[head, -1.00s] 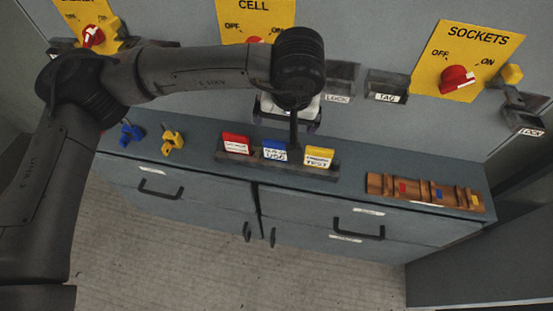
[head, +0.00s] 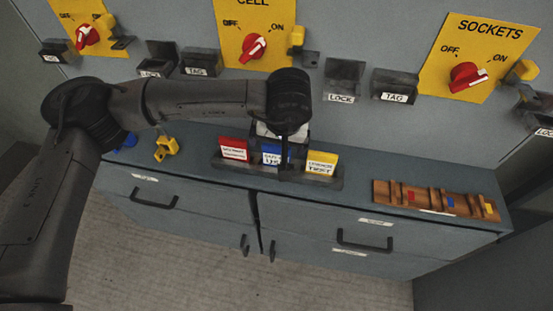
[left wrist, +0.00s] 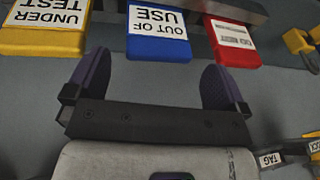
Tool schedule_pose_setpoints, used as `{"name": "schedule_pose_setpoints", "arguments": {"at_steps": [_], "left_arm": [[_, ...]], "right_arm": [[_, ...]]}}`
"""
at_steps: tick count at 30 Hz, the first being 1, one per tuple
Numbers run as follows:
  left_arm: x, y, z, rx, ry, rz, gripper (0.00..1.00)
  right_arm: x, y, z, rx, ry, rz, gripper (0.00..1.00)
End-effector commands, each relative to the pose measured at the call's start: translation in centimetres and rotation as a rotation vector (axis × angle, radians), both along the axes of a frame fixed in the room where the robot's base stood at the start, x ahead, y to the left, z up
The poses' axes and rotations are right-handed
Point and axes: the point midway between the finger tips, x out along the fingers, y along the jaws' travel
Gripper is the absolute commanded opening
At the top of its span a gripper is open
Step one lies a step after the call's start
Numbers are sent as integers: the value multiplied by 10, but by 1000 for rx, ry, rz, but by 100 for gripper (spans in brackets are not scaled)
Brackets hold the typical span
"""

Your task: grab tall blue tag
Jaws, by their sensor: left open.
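The tall blue tag (head: 264,158), with a white "OUT OF USE" label, stands in the dark holder on the cabinet top, between a red tag (head: 233,150) and a yellow tag (head: 321,162). My left gripper (head: 282,148) is open and empty over the holder, partly hiding the blue tag in the head view. In the left wrist view the blue tag (left wrist: 158,50) sits between the lines of the two spread fingers (left wrist: 158,80), just beyond their tips. The yellow tag (left wrist: 45,40) and red tag (left wrist: 234,55) lie outside the fingers. My right gripper is not in view.
The holder (head: 325,179) stands on the grey cabinet top. A yellow lock (head: 166,148) is to its left and a wooden rack (head: 400,197) to its right. Yellow switch plates (head: 475,65) and dark lock and tag boxes (head: 395,86) are on the wall behind.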

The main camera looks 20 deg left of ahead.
Motion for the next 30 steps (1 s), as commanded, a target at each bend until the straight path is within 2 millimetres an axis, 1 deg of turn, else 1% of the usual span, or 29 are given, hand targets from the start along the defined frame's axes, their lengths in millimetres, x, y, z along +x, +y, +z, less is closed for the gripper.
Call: {"name": "schedule_pose_setpoints", "arguments": {"at_steps": [1,7,10,16,17,30], "left_arm": [[0,1,-11,1,1,0,100],[4,4,-35,-1,1,2,100],[5,6,-40,0,1,1,100],[5,6,-38,0,1,1,100],[5,6,-38,0,1,1,98],[5,6,-38,0,1,0,56]], "right_arm": [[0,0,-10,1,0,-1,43],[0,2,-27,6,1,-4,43],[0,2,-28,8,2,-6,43],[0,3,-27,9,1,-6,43],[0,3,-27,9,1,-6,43],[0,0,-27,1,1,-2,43]]}}
